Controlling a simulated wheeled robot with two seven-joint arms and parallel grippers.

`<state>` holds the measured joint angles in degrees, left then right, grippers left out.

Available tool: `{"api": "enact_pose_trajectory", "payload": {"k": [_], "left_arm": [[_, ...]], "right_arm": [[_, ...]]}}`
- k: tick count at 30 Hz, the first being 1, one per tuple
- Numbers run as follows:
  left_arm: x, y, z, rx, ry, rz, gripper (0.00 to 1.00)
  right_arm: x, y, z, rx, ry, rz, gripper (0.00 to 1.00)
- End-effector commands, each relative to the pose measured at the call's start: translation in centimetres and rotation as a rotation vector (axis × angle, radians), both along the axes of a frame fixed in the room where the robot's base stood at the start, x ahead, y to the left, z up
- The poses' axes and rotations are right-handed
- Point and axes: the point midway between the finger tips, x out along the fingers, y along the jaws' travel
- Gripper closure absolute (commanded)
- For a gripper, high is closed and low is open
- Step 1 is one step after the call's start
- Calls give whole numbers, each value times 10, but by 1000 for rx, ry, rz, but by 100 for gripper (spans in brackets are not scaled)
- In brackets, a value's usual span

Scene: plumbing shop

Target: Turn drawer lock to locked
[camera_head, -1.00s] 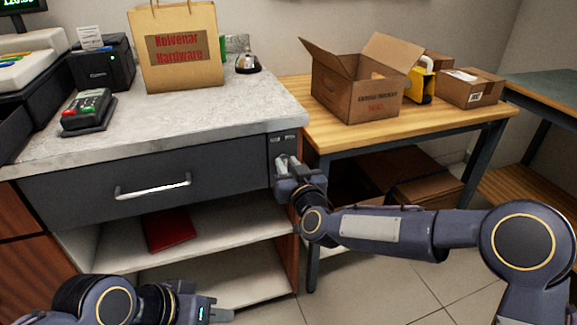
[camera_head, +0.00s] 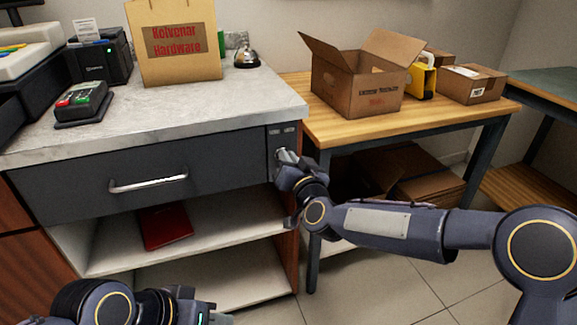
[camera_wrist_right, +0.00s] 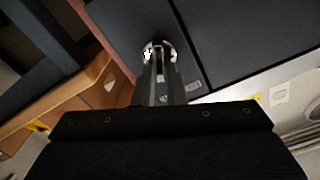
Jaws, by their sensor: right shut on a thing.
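The grey drawer (camera_head: 75,189) under the counter is closed, with a silver bar handle (camera_head: 148,183). The drawer lock is on the dark panel (camera_head: 281,133) right of the drawer, below two small labels. My right gripper (camera_head: 285,157) is at this panel and hides most of the lock. In the right wrist view, my right gripper (camera_wrist_right: 163,82) is shut on a round silver lock part (camera_wrist_right: 168,50). The lock's exact angle is hard to tell. My left gripper (camera_head: 214,318) shows only partly at the bottom edge, away from the drawer; its fingers are unclear.
The counter (camera_head: 215,110) holds a card terminal (camera_head: 82,103), a printer, a Kolvenar Hardware bag (camera_head: 176,72) and a bell (camera_head: 246,56). A wooden table (camera_head: 440,112) with boxes stands close on the right. A red folder (camera_head: 165,226) lies on the shelf below the drawer.

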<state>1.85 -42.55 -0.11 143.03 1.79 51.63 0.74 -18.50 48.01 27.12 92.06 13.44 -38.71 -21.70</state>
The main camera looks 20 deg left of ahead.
Motion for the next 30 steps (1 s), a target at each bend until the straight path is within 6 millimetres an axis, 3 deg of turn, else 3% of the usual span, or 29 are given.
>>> {"api": "enact_pose_trajectory", "payload": {"k": [1, 9, 30], "left_arm": [[0, 0, -10, 0, 0, 0, 67], [0, 0, -32, 0, 0, 0, 67], [0, 0, -80, 0, 0, 0, 67]], "right_arm": [[0, -1, -4, 38, 24, -1, 100], [1, -2, -6, 253, 170, 1, 100], [4, -5, -11, 768, 519, -1, 100]]}}
